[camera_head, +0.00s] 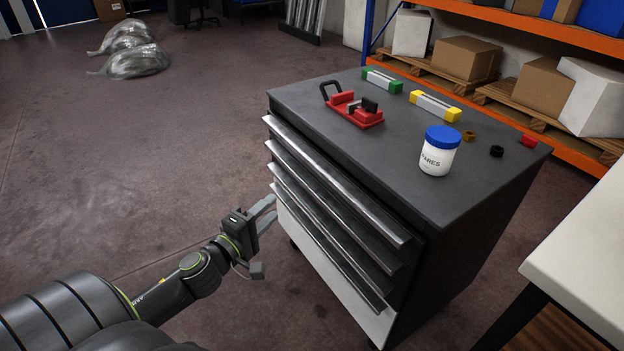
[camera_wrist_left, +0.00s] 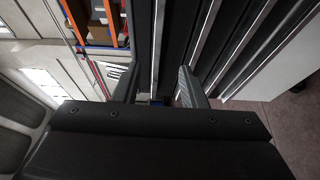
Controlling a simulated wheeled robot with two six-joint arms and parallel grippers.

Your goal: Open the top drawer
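The grey drawer cabinet (camera_head: 455,195) stands in the middle of the head view, its stacked drawers facing my left arm. The top drawer (camera_head: 335,180) has a long silver handle edge and looks shut, as do the drawers below. My left gripper (camera_head: 268,209) is open and empty, in front of the cabinet's left part and lower than the top handle in the picture. In the left wrist view, its two fingers (camera_wrist_left: 158,90) are spread, with a silver handle strip (camera_wrist_left: 157,45) showing between them. Contact cannot be made out. My right gripper is not in view.
On the cabinet top are a red tool (camera_head: 353,106), a white jar with blue lid (camera_head: 439,152), green and yellow-ended blocks and small parts. A white table (camera_head: 585,255) stands at right. Orange shelving is behind.

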